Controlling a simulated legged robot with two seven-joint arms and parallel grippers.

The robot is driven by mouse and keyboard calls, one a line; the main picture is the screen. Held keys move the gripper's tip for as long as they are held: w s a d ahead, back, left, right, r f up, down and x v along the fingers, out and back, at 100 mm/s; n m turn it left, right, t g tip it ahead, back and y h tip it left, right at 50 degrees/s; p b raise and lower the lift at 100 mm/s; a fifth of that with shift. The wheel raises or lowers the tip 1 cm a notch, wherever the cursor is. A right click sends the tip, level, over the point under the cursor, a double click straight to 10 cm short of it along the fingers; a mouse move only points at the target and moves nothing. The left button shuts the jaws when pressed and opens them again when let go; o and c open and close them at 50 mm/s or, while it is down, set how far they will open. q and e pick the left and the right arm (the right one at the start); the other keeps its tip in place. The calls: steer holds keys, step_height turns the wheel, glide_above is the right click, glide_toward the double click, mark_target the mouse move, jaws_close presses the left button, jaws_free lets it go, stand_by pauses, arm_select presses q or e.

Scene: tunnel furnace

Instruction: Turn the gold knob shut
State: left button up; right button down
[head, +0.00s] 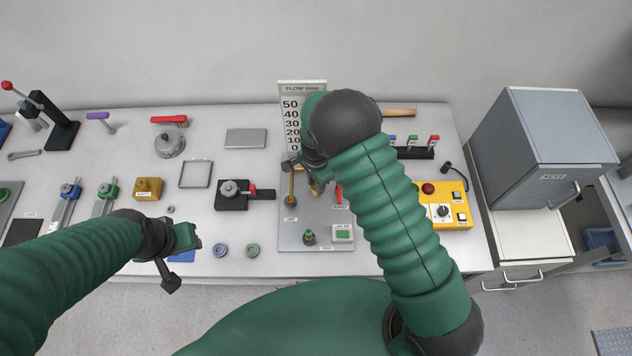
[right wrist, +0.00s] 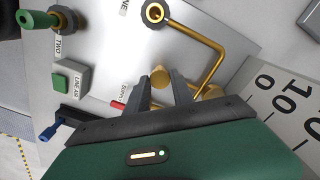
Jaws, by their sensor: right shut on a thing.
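The gold knob (right wrist: 159,76) shows between the fingertips of my right gripper (right wrist: 160,88) in the right wrist view. My right gripper is shut on it, with a dark finger on each side. In the head view my right gripper (head: 314,172) is over the upper middle of the grey panel (head: 320,242), and my own arm hides most of it. A bit of gold (head: 317,188) shows just below it. My left gripper (head: 170,262) hangs over the table's front edge, away from the panel; its jaw opening is unclear.
A bent gold pipe (right wrist: 208,62) runs close beside the knob. A red-tipped lever (head: 339,194), a green-topped valve (head: 309,237) and a green button box (head: 343,234) share the panel. A flow scale (head: 291,118) stands behind. A yellow control box (head: 443,205) is at right.

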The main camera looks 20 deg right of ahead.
steer(key=m+p, duration=0.1)
steer(key=m, duration=0.3)
steer(key=shift+w+a+r+m, duration=0.1)
steer(key=shift+m, duration=0.2)
steer(key=shift+m+p, duration=0.6)
steer(key=shift+m, duration=1.9)
steer(key=c, duration=1.3)
jaws_free()
steer(key=shift+o, duration=1)
